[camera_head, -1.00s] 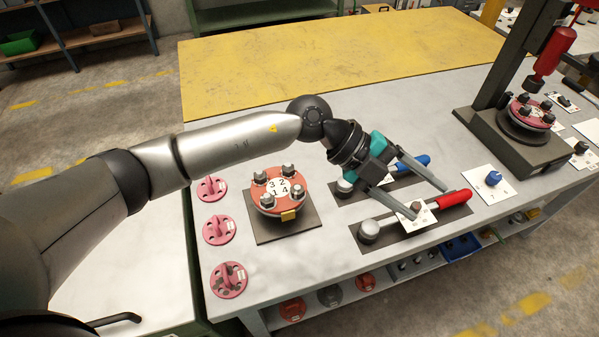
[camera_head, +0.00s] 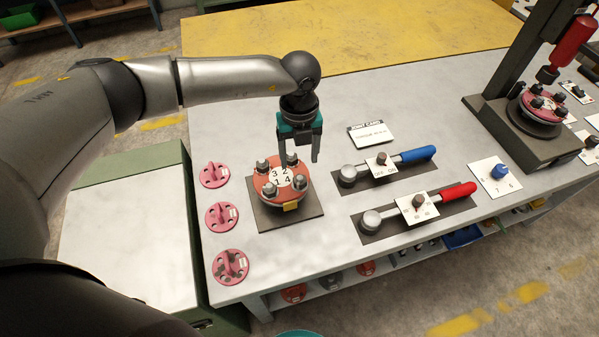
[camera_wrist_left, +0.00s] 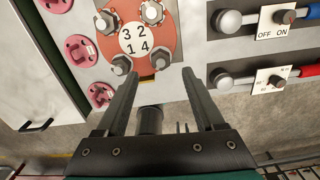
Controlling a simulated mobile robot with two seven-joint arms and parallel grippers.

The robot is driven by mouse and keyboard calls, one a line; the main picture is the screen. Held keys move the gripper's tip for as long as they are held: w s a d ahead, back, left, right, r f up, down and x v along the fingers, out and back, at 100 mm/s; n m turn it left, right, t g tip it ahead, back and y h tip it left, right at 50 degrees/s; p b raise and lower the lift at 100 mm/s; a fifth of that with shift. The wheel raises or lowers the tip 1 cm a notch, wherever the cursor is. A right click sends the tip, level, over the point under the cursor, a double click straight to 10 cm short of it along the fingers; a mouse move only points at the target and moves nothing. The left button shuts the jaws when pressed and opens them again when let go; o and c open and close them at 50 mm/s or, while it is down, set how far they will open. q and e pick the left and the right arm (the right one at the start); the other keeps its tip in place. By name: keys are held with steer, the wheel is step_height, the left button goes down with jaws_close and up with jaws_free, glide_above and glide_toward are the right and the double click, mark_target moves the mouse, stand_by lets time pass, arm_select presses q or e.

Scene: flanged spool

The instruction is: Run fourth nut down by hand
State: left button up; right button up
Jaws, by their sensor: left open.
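The red round flange (camera_head: 265,203) sits on a dark square plate (camera_head: 312,213), with a white disc (camera_head: 281,178) marked 1 to 4. A grey stud with a nut stands by each number; the fourth nut (camera_head: 299,183) is at the right front. My left gripper (camera_head: 299,160) is open and empty above the flange's back right side, pointing down. In the left wrist view the fourth nut (camera_wrist_left: 160,60) shows between the fingertips (camera_wrist_left: 162,71), apart from both fingers. How far down each nut sits is too small to tell. My right gripper is not in view.
Pink flanged parts (camera_head: 221,216) line the table's left edge. A dark press stand (camera_head: 520,140) holds another flange.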

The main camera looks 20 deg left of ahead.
mark_target(299, 179)
arm_select(q)
step_height(299, 179, down, 8)
steer(key=shift+r, duration=0.1)
stand_by(0.4)
jaws_close()
stand_by(0.3)
